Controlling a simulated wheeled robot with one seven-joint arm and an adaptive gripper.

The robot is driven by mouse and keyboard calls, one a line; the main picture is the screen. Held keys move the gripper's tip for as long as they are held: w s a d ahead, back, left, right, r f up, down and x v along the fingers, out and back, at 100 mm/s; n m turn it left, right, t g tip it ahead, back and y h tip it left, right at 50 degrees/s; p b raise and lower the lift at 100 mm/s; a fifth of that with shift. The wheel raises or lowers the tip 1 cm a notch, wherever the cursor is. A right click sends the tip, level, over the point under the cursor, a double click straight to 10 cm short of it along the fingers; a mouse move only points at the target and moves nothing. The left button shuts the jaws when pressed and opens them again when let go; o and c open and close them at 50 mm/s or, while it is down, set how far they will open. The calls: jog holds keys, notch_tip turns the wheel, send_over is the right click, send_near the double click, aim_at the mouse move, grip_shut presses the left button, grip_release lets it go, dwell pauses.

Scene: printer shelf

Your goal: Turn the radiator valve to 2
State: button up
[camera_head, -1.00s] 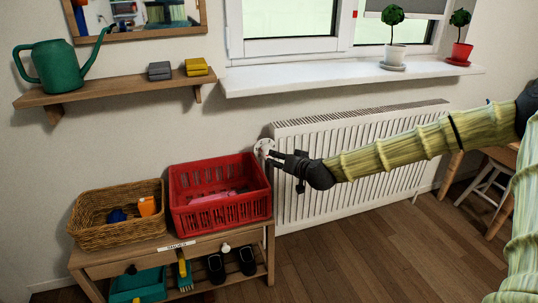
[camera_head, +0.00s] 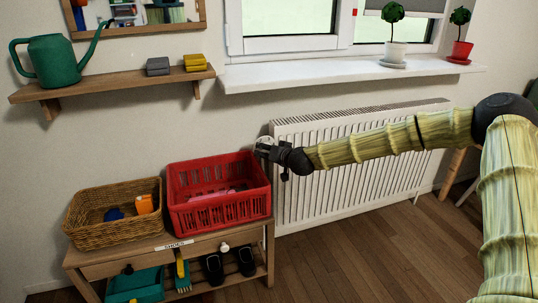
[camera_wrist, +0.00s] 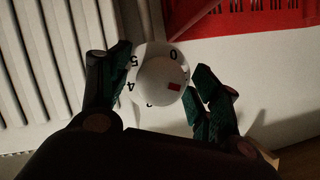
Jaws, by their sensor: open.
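The radiator valve (camera_head: 264,141) is a white round knob at the upper left corner of the white radiator (camera_head: 350,160). In the wrist view the valve (camera_wrist: 160,82) shows black numbers: 0 at the top right, 5 and 4 on the left, and a partly visible one below. A small red mark sits right of the knob's middle, towards the right finger. Numbers on the right side are partly hidden. My gripper (camera_head: 266,151) is open at the valve, its dark green-padded fingers (camera_wrist: 161,80) on either side of the knob. I cannot tell whether they touch it.
A red crate (camera_head: 218,213) stands just left of the valve on a wooden shoe bench (camera_head: 170,256), with a wicker basket (camera_head: 95,236) beside it. The window sill (camera_head: 330,77) runs above the radiator. The floor in front is clear.

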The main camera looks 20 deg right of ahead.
jog(key=shift+w+f, duration=0.1)
jog(key=shift+w, duration=0.2)
jog(key=shift+c, duration=0.5)
jog(key=c, duration=0.9)
jog(key=shift+c, duration=0.2)
jog(key=shift+f+b, duration=0.1)
jog(key=shift+b, duration=0.3)
jog(key=m+b, duration=0.1)
jog(key=b, duration=0.1)
jog(key=m+y+b, duration=0.1)
jog(key=b, duration=0.1)
jog(key=shift+d+f+m+t, duration=0.1)
jog(key=shift+f+m+t, duration=0.15)
jog(key=shift+m+t, duration=0.05)
jog(key=m+y+b, duration=0.1)
jog(key=m+b, duration=0.1)
jog(key=b, duration=0.2)
jog(key=shift+y+b, duration=0.3)
jog(key=shift+b, duration=0.05)
jog(key=shift+r+m+b, duration=0.2)
jog(key=shift+m+b, duration=0.2)
jog(key=shift+b, duration=0.35)
jog(key=shift+r+t, duration=0.15)
jog(key=shift+t, duration=0.15)
